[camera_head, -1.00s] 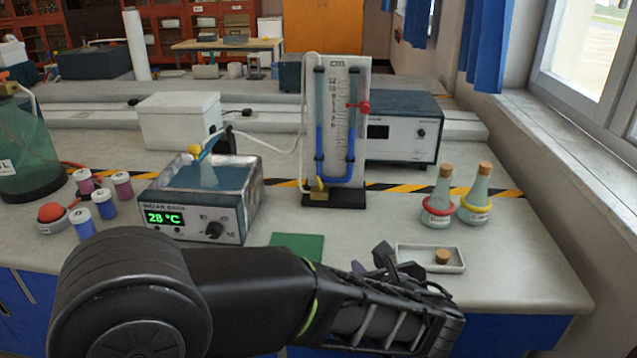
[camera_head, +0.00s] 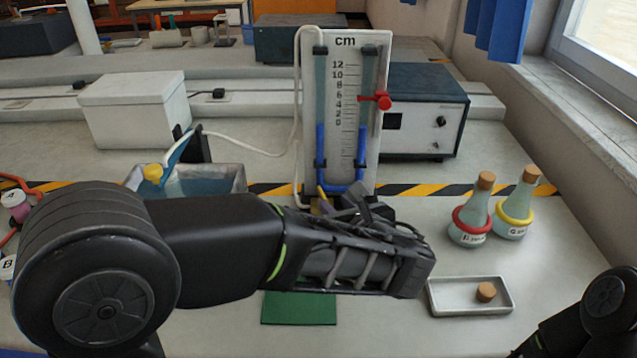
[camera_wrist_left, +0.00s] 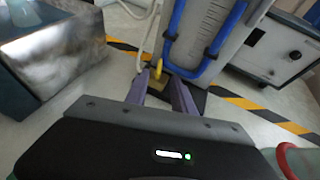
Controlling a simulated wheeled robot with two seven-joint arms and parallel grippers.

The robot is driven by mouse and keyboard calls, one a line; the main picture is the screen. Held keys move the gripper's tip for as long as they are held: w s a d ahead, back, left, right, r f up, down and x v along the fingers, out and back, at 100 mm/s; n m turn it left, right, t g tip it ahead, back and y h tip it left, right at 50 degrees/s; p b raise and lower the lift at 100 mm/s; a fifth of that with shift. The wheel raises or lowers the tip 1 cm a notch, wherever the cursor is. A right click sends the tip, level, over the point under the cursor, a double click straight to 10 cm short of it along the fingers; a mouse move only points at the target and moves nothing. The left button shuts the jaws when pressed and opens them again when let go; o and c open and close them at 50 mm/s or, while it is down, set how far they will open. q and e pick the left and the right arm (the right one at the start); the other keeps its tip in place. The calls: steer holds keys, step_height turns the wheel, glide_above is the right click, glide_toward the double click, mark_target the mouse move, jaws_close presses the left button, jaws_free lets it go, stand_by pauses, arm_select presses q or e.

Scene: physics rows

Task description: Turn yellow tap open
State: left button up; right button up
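The yellow tap (camera_wrist_left: 157,68) is at the foot of the U-tube manometer (camera_head: 372,60), low in front of the blue-filled tube. In the head view my left arm and gripper hide most of it. My left gripper (camera_wrist_left: 161,77) is open, with its purple-grey fingers pointing at the manometer foot. In the left wrist view the tap appears between the fingertips or just beyond them; I cannot tell if they touch it. Part of my right arm shows at the lower right of the head view, with its gripper out of sight.
The water bath (camera_head: 238,180) stands to the left, a grey instrument (camera_head: 425,120) behind. Two corked flasks (camera_head: 472,215) and a white tray (camera_head: 450,300) are on the right. A green mat (camera_head: 300,310) lies in front.

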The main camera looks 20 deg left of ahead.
mark_target(322, 193)
arm_select(q)
steer(key=shift+s+d, duration=0.1)
steer(key=shift+s, duration=0.05)
steer(key=x, duration=0.8)
steer(key=shift+r+b, duration=0.1)
steer(key=shift+b, duration=0.25)
steer(key=shift+c, duration=0.3)
jaws_close()
